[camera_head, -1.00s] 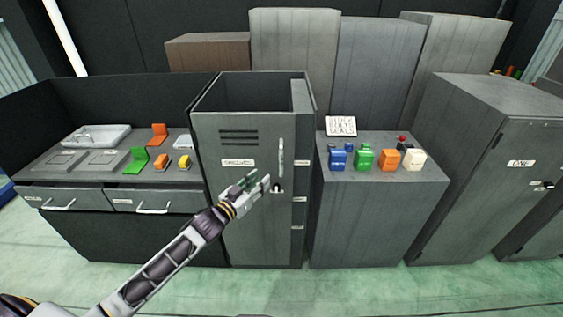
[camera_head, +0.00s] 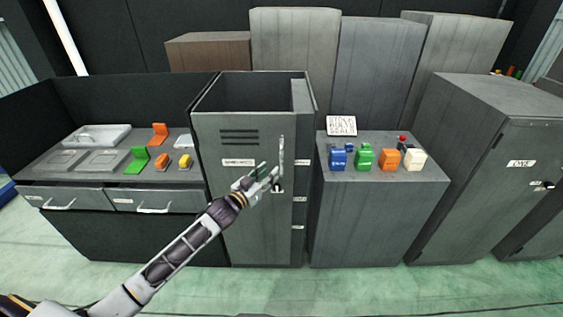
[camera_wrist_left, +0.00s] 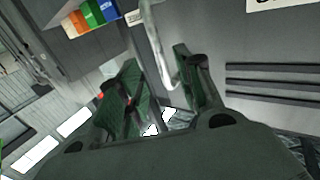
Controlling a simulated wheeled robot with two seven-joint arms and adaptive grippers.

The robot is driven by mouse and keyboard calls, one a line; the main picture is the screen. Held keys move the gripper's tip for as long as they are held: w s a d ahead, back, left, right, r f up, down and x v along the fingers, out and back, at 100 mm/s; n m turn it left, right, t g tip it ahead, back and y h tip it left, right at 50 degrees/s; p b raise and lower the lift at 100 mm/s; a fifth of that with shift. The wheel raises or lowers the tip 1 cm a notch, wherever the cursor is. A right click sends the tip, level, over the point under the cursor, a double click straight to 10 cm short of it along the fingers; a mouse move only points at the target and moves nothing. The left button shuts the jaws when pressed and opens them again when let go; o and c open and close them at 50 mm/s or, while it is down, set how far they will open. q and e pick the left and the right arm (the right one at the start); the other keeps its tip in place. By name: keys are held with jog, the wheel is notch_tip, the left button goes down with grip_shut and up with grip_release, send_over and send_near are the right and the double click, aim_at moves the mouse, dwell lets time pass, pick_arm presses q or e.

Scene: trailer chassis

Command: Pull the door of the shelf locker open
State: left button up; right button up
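The grey shelf locker (camera_head: 250,215) stands in the middle of the head view, its top open and its door shut, with vent slots and a label. A pale vertical handle (camera_head: 281,152) is on the right part of the door, with a dark keyhole plate below it. My left gripper (camera_head: 270,176) is in front of the door at the handle's lower end. In the left wrist view its two green-padded fingers are apart, and the handle (camera_wrist_left: 160,42) shows between and beyond their tips. I cannot tell whether they touch it. My right gripper is not in view.
A desk with drawers (camera_head: 152,201) and small orange, green and yellow items stands left. A grey cabinet (camera_head: 365,220) with coloured blocks and a sign (camera_head: 341,126) stands right. A larger cabinet (camera_head: 470,170) is farther right. The green floor in front is clear.

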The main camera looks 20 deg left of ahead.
pick_arm(q)
jog(key=shift+x, duration=1.6)
send_over(281, 173)
jog(key=shift+w, duration=0.35)
jog(key=shift+c, duration=0.2)
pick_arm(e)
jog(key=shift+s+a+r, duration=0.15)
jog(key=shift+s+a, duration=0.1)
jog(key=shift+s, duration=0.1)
